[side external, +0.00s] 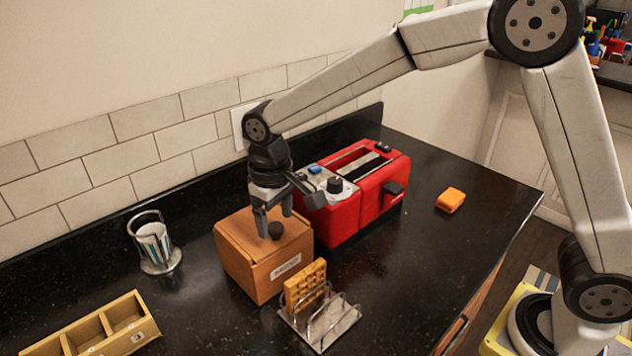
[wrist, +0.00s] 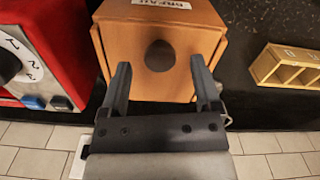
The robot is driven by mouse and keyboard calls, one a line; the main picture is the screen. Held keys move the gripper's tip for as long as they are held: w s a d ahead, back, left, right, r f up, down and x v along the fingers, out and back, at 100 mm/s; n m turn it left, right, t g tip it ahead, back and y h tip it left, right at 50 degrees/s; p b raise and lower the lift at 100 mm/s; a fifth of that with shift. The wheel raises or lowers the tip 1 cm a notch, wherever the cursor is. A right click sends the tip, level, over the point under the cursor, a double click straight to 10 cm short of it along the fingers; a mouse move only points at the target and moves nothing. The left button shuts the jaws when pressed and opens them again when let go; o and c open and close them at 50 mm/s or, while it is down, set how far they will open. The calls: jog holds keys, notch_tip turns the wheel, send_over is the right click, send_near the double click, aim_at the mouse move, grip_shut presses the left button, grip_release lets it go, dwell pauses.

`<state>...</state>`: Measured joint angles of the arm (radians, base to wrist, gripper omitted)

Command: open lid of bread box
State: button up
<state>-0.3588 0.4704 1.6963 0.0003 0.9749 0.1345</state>
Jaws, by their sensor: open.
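The bread box (side external: 255,262) is a brown wooden box with a "BREAD" label on its front face. It stands on the black counter, and its lid (side external: 238,232) is closed. A dark round knob (side external: 276,230) sits on top of the lid; it also shows in the wrist view (wrist: 160,55). My gripper (side external: 272,222) is pointed down just above the lid. In the wrist view its two fingers (wrist: 163,75) are spread apart, with the knob ahead of the gap between them. Nothing is held. I cannot tell whether a finger touches the lid.
A red toaster (side external: 345,215) stands close beside the box. A wire rack (side external: 330,322) with a waffle (side external: 305,284) is in front. A metal holder with a striped cup (side external: 155,245) and a wooden compartment tray (side external: 105,325) are left. An orange block (side external: 450,200) lies right.

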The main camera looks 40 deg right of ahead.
jog(key=shift+f, duration=0.55)
grip_shut()
dwell(1.1)
